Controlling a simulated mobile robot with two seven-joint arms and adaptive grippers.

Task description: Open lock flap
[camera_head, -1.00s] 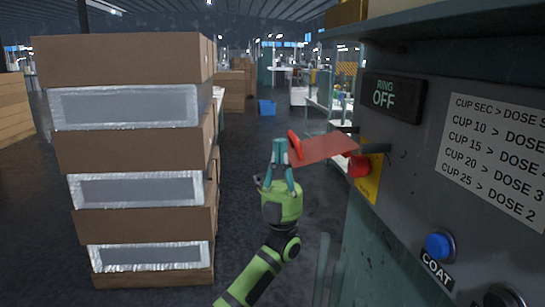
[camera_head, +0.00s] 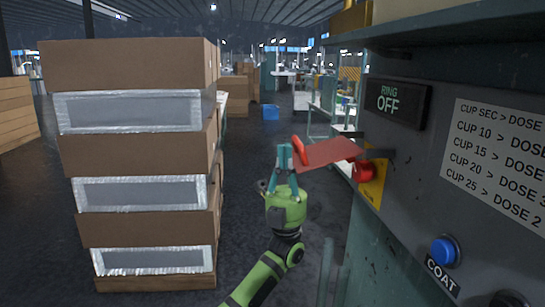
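The lock flap is a flat red plate (camera_head: 330,152) that sticks out to the left from the machine's side. It has an upright red tab (camera_head: 298,150) at its outer left end. A red hinge-like block (camera_head: 363,170) joins its right end near a yellow plate (camera_head: 373,188) on the machine. My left gripper (camera_head: 285,157), with teal fingers on a green wrist, points up from below. Its fingertips are at the tab's left side; I cannot tell whether they grip it. My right gripper is not in view.
The grey machine panel (camera_head: 415,205) with a blue COAT button (camera_head: 444,251) and a RING OFF sign (camera_head: 396,101) fills the right side. Stacked brown boxes (camera_head: 140,158) stand at the left. The dark floor between them is open.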

